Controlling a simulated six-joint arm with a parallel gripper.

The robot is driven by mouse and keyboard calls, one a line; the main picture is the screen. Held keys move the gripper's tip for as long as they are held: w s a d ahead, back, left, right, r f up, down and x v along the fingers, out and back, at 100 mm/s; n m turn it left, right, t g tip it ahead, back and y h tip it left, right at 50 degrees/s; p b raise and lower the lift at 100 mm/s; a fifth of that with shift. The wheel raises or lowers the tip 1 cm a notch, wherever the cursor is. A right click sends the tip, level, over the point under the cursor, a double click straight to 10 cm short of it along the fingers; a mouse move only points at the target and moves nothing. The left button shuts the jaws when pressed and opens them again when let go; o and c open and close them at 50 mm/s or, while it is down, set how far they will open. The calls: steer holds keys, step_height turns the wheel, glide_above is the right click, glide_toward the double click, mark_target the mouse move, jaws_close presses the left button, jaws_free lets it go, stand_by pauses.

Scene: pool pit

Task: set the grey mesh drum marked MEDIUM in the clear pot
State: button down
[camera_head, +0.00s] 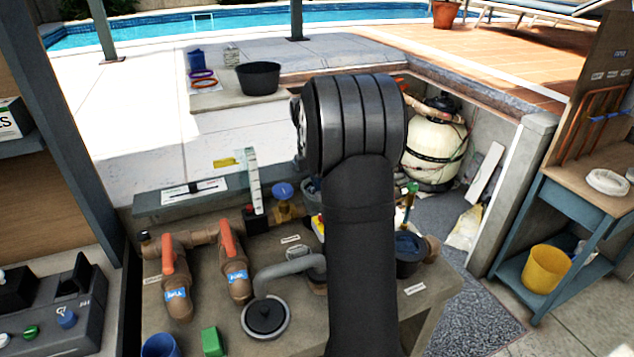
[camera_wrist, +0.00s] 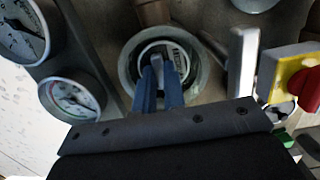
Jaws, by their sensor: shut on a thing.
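In the wrist view my gripper (camera_wrist: 160,90) points down with its two blue fingers inside the round rim of the clear pot (camera_wrist: 201,78). The fingers are shut on the grey drum (camera_wrist: 182,54), whose pale round top with small lettering shows within the pot's rim. The lettering is too small to read. I cannot tell how deep the drum sits or whether it touches the pot's floor. In the head view a bit of the pot (camera_head: 310,190) shows left of my arm; my arm hides the gripper and the drum.
Two dial gauges (camera_wrist: 75,98) stand close left of the pot; a yellow box with a red knob (camera_wrist: 300,85) is at right. On the bench are orange-handled valves (camera_head: 231,240), a blue handwheel (camera_head: 283,191), a black lid (camera_head: 265,317) and a green block (camera_head: 212,342).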

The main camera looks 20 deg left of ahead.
steer(key=shift+f, duration=0.15)
steer(key=c, duration=1.5)
jaws_free()
step_height(320, 180, up, 12)
steer(key=s+a, duration=0.1)
steer(key=shift+r, duration=0.2)
